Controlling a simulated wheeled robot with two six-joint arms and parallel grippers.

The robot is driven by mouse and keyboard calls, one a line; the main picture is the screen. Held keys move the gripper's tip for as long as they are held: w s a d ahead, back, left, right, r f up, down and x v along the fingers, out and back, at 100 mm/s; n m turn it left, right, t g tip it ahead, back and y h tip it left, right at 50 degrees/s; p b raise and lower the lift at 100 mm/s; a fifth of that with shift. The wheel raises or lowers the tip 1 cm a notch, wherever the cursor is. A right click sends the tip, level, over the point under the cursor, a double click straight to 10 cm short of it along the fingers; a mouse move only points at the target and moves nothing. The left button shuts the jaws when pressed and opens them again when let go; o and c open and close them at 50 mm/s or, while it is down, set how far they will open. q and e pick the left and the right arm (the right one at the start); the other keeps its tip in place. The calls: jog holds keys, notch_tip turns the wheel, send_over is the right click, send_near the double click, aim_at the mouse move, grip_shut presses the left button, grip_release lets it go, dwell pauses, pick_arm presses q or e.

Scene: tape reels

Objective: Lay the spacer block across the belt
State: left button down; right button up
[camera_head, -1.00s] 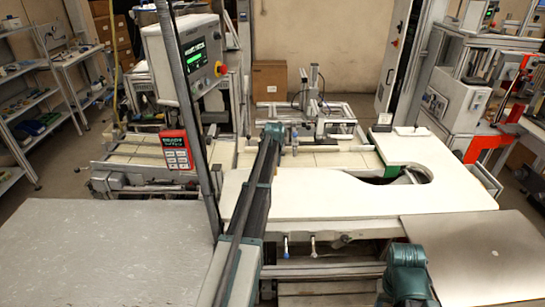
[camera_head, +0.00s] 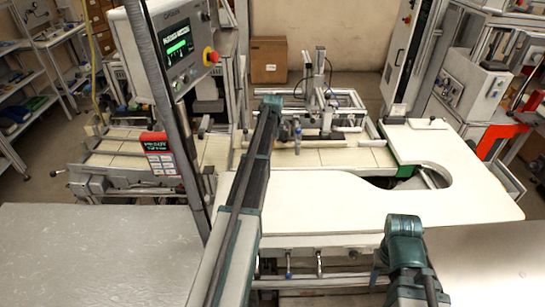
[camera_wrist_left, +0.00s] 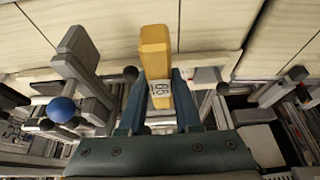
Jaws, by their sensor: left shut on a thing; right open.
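The spacer block (camera_wrist_left: 155,55) is a yellow-orange bar with a white number label in the left wrist view. My left gripper (camera_wrist_left: 158,88) is shut on it, its teal fingers on both sides, with the block's far end pointing towards the belt. The cream slatted belt (camera_wrist_left: 215,25) fills the top of that view. In the head view the belt (camera_head: 310,158) runs behind the white table; my left arm crosses in front of it, and the block cannot be made out there. My right gripper (camera_head: 428,285) is low at the right, open, its fingers hard to make out.
The white table (camera_head: 310,210) with a rounded cutout lies before the belt. A grey frame (camera_head: 320,90) stands over the belt's far side. A control panel (camera_head: 175,45) and post (camera_head: 165,100) stand at the left. Grey bench tops (camera_head: 80,255) lie nearer.

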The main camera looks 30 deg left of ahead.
aim_at(272, 157)
pick_arm(q)
jog(key=shift+f+b, duration=4.85)
jog(key=shift+f, duration=0.15)
jog(key=shift+f, duration=0.2)
jog(key=c, duration=0.6)
grip_release()
jog(key=shift+r, duration=0.1)
jog(key=shift+r, duration=0.15)
jog(key=shift+s+d+r+p, duration=0.1)
jog(key=shift+s+r+p, duration=0.1)
jog(key=shift+r+p, duration=0.35)
jog(key=p+v, duration=1)
jog(key=v, duration=0.1)
jog(key=shift+d, duration=0.1)
jog(key=shift+f, duration=0.1)
